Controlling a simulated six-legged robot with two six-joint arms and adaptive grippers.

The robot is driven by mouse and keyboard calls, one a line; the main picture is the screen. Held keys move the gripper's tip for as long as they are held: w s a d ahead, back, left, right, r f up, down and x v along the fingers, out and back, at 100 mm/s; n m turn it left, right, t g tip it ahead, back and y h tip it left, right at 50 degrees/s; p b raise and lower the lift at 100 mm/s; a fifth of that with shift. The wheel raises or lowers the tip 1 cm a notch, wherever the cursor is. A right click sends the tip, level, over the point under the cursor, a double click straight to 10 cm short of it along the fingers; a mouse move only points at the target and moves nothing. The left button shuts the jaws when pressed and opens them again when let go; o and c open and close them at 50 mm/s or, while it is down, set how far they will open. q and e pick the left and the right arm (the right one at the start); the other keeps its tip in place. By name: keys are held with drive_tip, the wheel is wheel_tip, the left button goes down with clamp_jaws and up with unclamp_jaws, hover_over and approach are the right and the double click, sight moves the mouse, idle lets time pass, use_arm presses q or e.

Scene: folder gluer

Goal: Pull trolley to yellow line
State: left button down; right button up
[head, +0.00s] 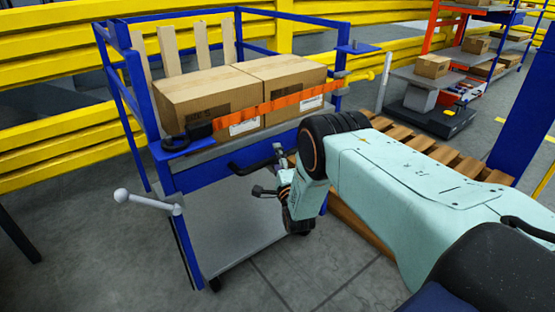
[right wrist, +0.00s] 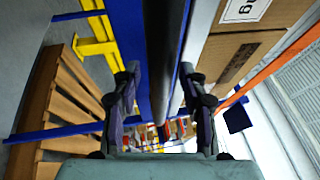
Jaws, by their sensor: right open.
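The blue trolley (head: 172,180) stands at left centre in the head view, with a grey front panel. Two cardboard boxes (head: 205,92) lie on top under an orange strap (head: 285,104). A black handle bar (head: 250,164) juts from its front. My right gripper (head: 268,172) is at the bar's right end, fingers apart. In the right wrist view my gripper (right wrist: 159,76) is open, with the black bar (right wrist: 163,45) running between its fingers; contact cannot be told. A yellow floor marking (head: 547,178) shows at far right. My left gripper is out of view.
A wooden pallet (head: 440,154) lies behind my right arm. A shelf rack with boxes (head: 433,66) stands at back right beside a blue post (head: 524,95). Yellow rails (head: 50,70) run behind the trolley. Grey floor in front of the trolley is clear.

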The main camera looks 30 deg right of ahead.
drive_tip(key=shift+c, duration=0.4)
clamp_jaws()
